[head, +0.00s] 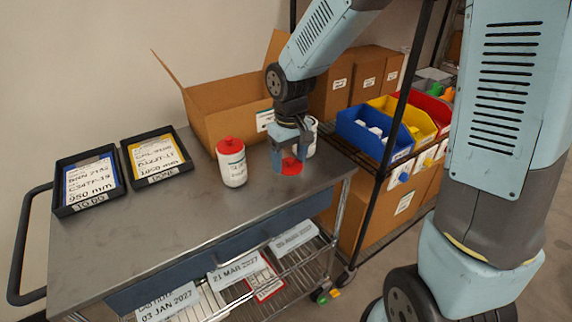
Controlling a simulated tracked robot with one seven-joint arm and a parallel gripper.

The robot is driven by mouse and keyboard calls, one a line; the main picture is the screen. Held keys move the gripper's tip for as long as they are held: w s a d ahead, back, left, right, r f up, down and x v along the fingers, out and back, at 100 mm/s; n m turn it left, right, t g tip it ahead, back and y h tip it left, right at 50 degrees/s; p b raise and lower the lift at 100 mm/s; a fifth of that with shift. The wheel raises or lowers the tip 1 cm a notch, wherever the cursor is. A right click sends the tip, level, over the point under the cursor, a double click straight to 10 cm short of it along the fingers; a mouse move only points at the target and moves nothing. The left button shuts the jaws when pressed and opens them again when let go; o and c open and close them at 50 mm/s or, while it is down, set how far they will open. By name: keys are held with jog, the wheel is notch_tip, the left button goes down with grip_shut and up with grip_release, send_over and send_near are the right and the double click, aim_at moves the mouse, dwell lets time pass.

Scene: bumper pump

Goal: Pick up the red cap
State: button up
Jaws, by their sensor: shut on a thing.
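My gripper (290,158) points down over the right part of the grey cart top. It is shut on a red cap (291,167) that sits between its fingertips, at or just above the cart surface; I cannot tell whether it touches. A white bottle (232,166) with its own red cap (230,145) stands upright to the left of my gripper. Another white bottle (312,137) stands just behind and right of my gripper, partly hidden by it.
An open cardboard box (220,118) stands behind the bottles. Two black trays with labels, one blue-edged (88,184) and one yellow-edged (156,158), lie at left. Blue (375,135), yellow (417,123) and red (436,108) bins sit on a rack at right. The cart's front middle is clear.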

aim_at(293, 170)
jog(key=s+r, duration=0.2)
jog(key=r, duration=0.1)
jog(key=shift+d, duration=0.4)
jog(key=s+d+r, duration=0.3)
jog(key=s, duration=0.5)
jog(key=shift+r, duration=0.3)
